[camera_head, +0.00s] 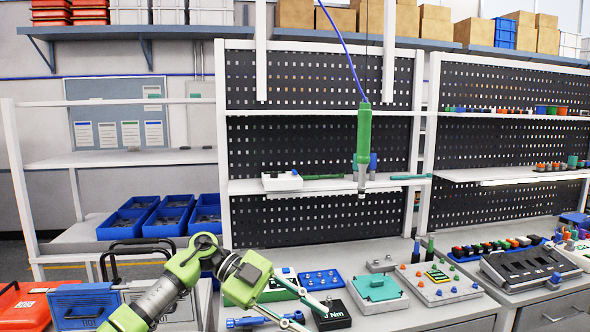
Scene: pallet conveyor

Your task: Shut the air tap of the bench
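A small blue fitting (246,321) lies low on the bench (440,318), just left of my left gripper's lower finger. It may be the air tap, but I cannot tell its handle or whether it is open or shut. My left gripper (312,316) reaches in from the lower left over the bench front. Its two thin fingers are spread apart, with nothing seen between them except part of the bench top and the black box's edge. My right gripper is not in view.
A black box marked Nm (333,315), a blue block with pegs (322,280), a green-topped fixture (376,288) and a button plate (438,281) crowd the bench. A green tool (363,133) hangs above on a blue cable. Blue bins (126,224) stand at left.

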